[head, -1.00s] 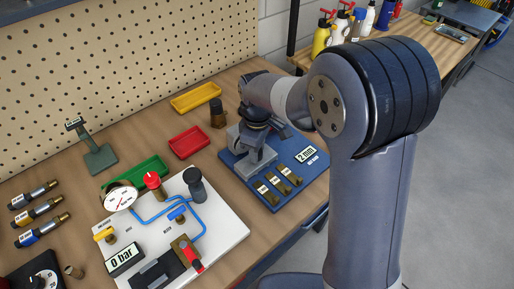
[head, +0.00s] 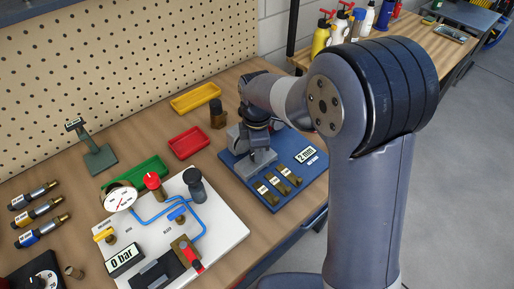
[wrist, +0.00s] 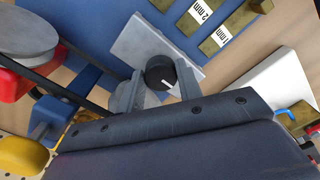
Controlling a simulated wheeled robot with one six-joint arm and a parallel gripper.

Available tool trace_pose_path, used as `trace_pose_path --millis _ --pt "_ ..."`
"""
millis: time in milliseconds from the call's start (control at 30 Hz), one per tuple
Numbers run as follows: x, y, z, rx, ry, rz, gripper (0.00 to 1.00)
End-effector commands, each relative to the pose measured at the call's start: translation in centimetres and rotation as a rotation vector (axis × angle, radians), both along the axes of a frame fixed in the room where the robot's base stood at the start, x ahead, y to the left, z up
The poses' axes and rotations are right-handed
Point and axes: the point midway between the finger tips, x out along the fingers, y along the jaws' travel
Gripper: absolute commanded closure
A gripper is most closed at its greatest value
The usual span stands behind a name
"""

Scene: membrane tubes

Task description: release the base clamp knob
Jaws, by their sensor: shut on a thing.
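The black knob (wrist: 160,74) with a white line on top shows in the wrist view, above a light grey plate (wrist: 128,45) on the blue board (wrist: 97,22). My gripper (wrist: 159,84) has one grey finger on each side of the knob and is shut on it. In the head view the blue board (head: 309,180) lies at the right of the bench, and the grey plate (head: 254,168) shows below my wrist. The knob is hidden there by my arm, and the fingers are hard to make out.
Brass blocks (head: 273,179) marked with sizes lie at the board's front, beside a "2 mm" display (head: 306,155). A white panel (head: 222,229) with gauge and valves stands to the left. Red (head: 189,143) and yellow (head: 196,97) trays lie behind.

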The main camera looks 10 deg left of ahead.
Motion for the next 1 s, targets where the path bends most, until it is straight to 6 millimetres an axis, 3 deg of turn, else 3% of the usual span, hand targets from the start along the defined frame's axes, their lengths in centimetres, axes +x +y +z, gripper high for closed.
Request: trace_pose_path --millis 333,367,600,1000 --pt "0.07 0.04 0.10 0.001 -0.003 0.004 0.89" --pt "0.07 0.04 0.10 0.001 -0.003 0.004 0.65" --pt "0.05 0.02 0.05 0.001 -0.002 0.003 0.45" --pt "0.08 0.04 0.03 0.001 -0.003 0.002 0.44"
